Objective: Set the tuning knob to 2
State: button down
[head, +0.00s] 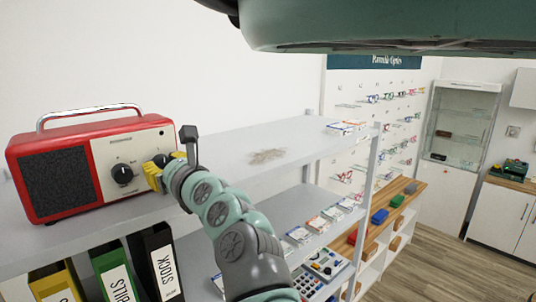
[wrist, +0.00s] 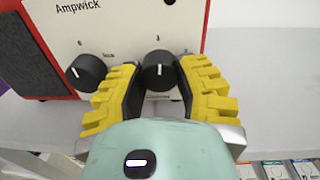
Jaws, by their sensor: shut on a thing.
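A red radio (head: 58,171) with a cream front and a silver handle stands on the shelf. In the wrist view its front (wrist: 115,30) reads "Ampwick" and has two black knobs. My gripper (head: 158,172) has its yellow fingers closed around the right knob (wrist: 159,72), one finger on each side. The white mark on that knob points about straight up, towards a small character that may be a 3. The small print below it is partly hidden and hard to read. The left knob (wrist: 86,72) is free, its mark at the left, with a 0 above it.
Black (head: 155,262), green (head: 116,272) and yellow (head: 55,282) binders stand below. A wooden-topped unit (head: 395,215) and glass cabinet (head: 459,125) are at the right.

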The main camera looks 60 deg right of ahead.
jog(key=m+p, duration=0.1)
jog(key=m, duration=0.4)
jog(key=m+p, duration=0.3)
jog(key=m, duration=0.3)
jog(key=shift+a+h, duration=0.1)
jog(key=shift+h, duration=0.2)
dwell(0.3)
jog(key=c, duration=0.6)
grip_release()
jog(key=v, duration=1.2)
jog(key=shift+f, duration=0.2)
